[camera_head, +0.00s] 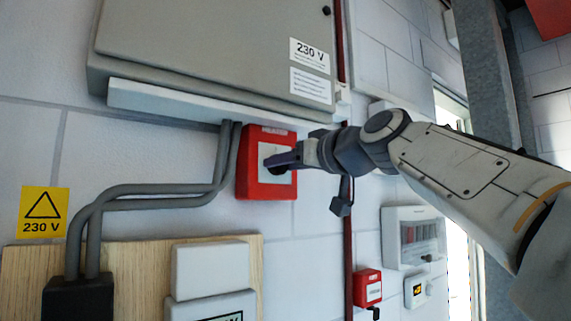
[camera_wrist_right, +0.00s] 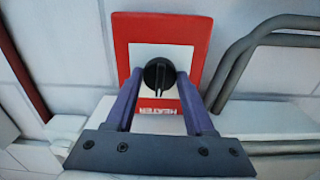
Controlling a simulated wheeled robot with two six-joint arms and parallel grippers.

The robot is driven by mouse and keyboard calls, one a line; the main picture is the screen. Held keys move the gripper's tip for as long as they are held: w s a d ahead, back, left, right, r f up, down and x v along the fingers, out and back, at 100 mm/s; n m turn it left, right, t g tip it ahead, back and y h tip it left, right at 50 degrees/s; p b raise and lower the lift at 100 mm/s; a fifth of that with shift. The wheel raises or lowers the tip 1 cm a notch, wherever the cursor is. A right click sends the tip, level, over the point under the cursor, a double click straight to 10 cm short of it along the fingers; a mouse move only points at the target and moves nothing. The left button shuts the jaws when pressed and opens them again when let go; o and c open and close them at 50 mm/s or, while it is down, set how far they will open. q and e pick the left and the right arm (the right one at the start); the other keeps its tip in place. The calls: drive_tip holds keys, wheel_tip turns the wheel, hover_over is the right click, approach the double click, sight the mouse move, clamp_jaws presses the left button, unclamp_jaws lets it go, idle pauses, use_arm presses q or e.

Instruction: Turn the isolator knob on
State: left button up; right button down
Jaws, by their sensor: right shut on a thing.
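The isolator is a red box (camera_head: 246,172) with a white face and HEATER lettering, on the wall below a grey cabinet. It also shows in the right wrist view (camera_wrist_right: 199,35), with the lettering upside down. Its round black knob (camera_wrist_right: 153,78) has a raised grip bar that runs nearly up and down in the wrist view. My right gripper (camera_wrist_right: 159,75) is shut on the knob, one purple finger on each side. In the head view my right gripper (camera_head: 275,163) hides most of the knob. My left gripper is not in view.
The grey 230 V cabinet (camera_head: 200,50) juts out just above the box. Grey conduits (camera_head: 150,189) run close on the left. A smaller red box (camera_head: 367,287) and a breaker panel (camera_head: 405,215) are on the wall to the lower right.

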drive_tip(key=shift+r+m+p, duration=0.1)
drive_tip(key=shift+m+p, duration=1.6)
drive_tip(key=shift+m, duration=7.5)
drive_tip(key=shift+c, duration=1.3)
unclamp_jaws()
drive_tip(key=b+v, duration=0.4)
drive_tip(key=v, duration=0.6)
drive_tip(key=shift+s+b, duration=0.2)
drive_tip(key=shift+b, duration=0.1)
drive_tip(key=shift+d, duration=0.1)
